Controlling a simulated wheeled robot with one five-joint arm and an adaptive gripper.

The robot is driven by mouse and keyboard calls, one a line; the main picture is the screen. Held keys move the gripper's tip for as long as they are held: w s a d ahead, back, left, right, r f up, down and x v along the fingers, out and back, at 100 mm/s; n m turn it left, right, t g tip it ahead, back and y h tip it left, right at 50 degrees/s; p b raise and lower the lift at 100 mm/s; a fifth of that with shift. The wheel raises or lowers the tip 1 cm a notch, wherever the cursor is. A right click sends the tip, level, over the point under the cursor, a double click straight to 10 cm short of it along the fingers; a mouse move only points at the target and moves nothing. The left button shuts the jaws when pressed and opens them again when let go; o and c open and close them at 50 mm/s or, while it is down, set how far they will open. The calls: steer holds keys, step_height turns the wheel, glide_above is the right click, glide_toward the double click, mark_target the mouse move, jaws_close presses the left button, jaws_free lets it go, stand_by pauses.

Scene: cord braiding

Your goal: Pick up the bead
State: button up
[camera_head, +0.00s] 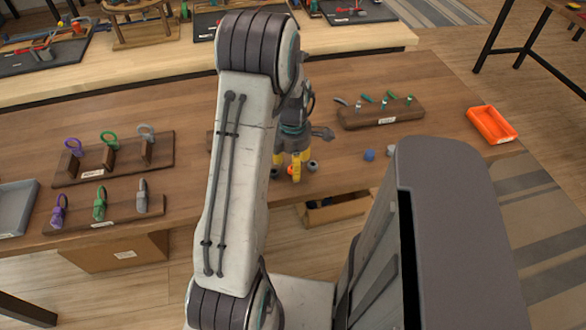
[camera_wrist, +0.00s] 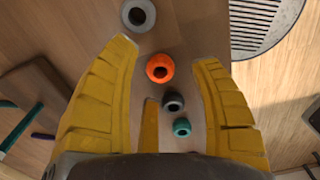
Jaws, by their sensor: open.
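Several ring-shaped beads lie in a row on the wooden table. In the wrist view, an orange bead (camera_wrist: 160,68) sits between the yellow fingertips of my gripper (camera_wrist: 165,54). A pale grey bead (camera_wrist: 138,15) lies beyond the tips, and a dark grey bead (camera_wrist: 174,102) and a teal bead (camera_wrist: 182,128) lie nearer the palm. My gripper is open, with its fingers spread and nothing held. In the head view, my gripper (camera_head: 293,165) points down near the table's front edge, partly hiding the beads. A grey bead (camera_head: 313,165) shows to its right.
A blue bead (camera_head: 369,154) lies farther right. A wooden block with several tools (camera_head: 380,115) and an orange tray (camera_head: 492,125) stand on the right. Wooden racks with coloured loops (camera_head: 112,160) and a grey tray (camera_head: 15,208) are on the left. An open box (camera_head: 335,210) is below the edge.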

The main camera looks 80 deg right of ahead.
steer(key=shift+f, duration=0.9)
steer(key=c, duration=0.8)
